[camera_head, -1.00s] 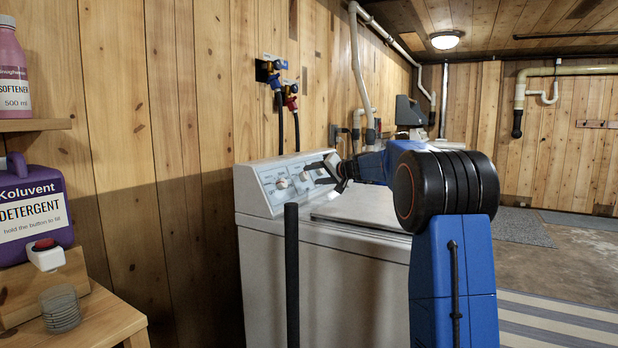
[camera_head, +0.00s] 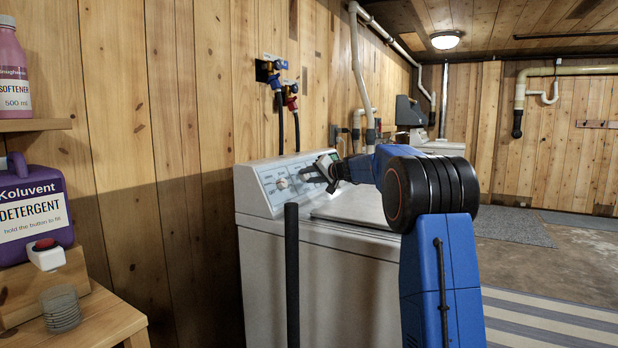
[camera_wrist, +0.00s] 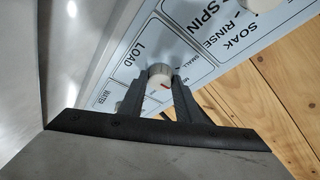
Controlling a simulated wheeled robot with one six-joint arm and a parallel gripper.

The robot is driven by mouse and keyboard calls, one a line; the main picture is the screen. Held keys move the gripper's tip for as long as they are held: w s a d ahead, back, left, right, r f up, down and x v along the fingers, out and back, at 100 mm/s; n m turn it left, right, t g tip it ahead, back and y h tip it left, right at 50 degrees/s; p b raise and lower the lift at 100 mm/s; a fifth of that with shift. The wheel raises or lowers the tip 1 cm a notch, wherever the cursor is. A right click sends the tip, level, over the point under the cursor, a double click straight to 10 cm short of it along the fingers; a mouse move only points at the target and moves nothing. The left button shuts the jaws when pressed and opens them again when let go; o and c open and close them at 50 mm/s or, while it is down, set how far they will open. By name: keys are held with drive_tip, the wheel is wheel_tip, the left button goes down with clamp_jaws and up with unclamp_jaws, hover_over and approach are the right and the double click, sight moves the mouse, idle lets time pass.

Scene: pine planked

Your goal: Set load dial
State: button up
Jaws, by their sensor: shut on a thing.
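The white washer (camera_head: 320,270) stands against the plank wall, with a light blue control panel (camera_head: 262,182) along its back. In the wrist view, the load dial (camera_wrist: 160,72) is a small pale knob with a red mark, beside the printed word LOAD. My gripper (camera_wrist: 161,84) is shut on this dial, one dark finger on each side. The fingers hide part of the dial and the labels below it. In the head view my gripper (camera_head: 326,178) reaches the panel from the right. A larger pale knob (camera_head: 282,183) shows left of it.
A dark upright post (camera_head: 291,275) stands before the washer. Hoses and taps (camera_head: 280,85) hang above the panel.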

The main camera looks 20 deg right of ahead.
drive_tip(key=shift+m, duration=0.5)
drive_tip(key=m, duration=0.1)
drive_tip(key=m+g+h, duration=0.1)
drive_tip(key=m, duration=0.3)
drive_tip(key=shift+a+r+g+h, duration=0.1)
drive_tip(key=shift+r+g+h, duration=0.2)
drive_tip(key=shift+h, duration=0.1)
drive_tip(key=shift+w+r+m+g, duration=0.1)
drive_tip(key=shift+m+g, duration=0.45)
drive_tip(key=shift+m, duration=0.85)
drive_tip(key=shift+w+m+g, duration=0.1)
drive_tip(key=shift+m+g, duration=0.45)
drive_tip(key=shift+m, duration=0.85)
drive_tip(key=o, duration=1.1)
drive_tip(key=shift+c, duration=0.2)
drive_tip(key=v, duration=1.7)
drive_tip(key=shift+a+r, duration=0.15)
drive_tip(key=shift+r, duration=0.15)
drive_tip(key=shift+s, duration=0.15)
